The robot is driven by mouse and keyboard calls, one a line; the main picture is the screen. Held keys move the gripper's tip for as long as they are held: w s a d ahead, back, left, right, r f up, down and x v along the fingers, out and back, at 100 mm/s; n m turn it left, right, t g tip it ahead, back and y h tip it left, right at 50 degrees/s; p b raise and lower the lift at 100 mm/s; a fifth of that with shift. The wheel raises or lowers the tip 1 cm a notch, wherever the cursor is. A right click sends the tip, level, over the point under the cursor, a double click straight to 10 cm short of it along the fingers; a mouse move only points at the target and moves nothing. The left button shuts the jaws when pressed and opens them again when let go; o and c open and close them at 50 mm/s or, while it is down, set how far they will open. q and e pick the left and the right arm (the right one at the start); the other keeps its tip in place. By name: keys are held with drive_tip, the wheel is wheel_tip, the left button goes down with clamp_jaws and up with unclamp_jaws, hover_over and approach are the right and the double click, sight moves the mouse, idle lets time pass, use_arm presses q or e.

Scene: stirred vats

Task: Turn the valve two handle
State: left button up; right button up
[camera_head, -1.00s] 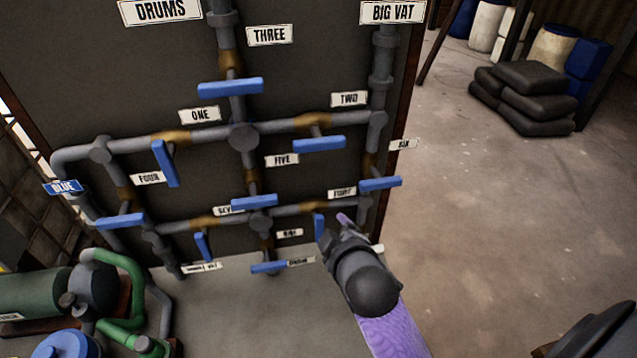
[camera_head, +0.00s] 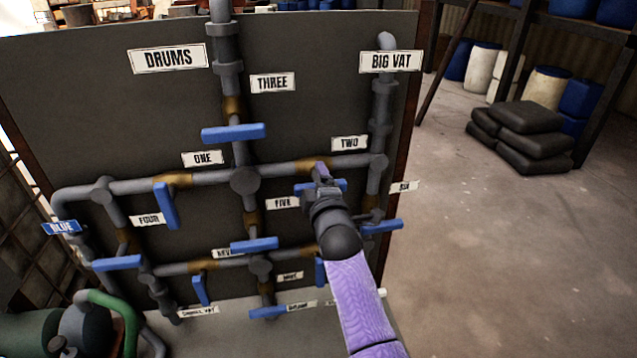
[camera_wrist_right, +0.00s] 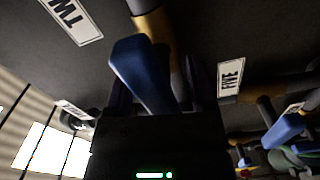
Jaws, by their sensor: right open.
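The valve two handle is a blue bar (camera_head: 339,184) on the pipe below the TWO label (camera_head: 350,143). It lies about level, and my right gripper hides its middle. My right gripper (camera_head: 321,172) is in front of it, with the purple arm coming up from below. In the right wrist view the blue handle (camera_wrist_right: 140,75) fills the space just ahead of the open gripper (camera_wrist_right: 160,92), with dark fingers on both sides. I cannot tell whether the fingers touch it. The brass valve body (camera_wrist_right: 153,27) shows beyond it. My left gripper is out of view.
The panel carries other blue handles close by: valve three (camera_head: 234,133) above left, valve one (camera_head: 166,205) left, one under the FIVE label (camera_head: 254,245), and one at lower right (camera_head: 382,227). Grey pipes run between them.

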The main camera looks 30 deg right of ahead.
clamp_jaws()
drive_tip(key=shift+m, duration=0.3)
drive_tip(key=m+p, duration=0.1)
drive_tip(key=m, duration=0.2)
drive_tip(key=shift+m, duration=0.4)
drive_tip(key=m+p, duration=0.1)
drive_tip(key=m, duration=0.3)
drive_tip(key=shift+m, duration=0.3)
drive_tip(key=m+p, duration=0.1)
drive_tip(key=m, duration=0.3)
drive_tip(key=shift+m, duration=2.4)
drive_tip(key=shift+p, duration=0.3)
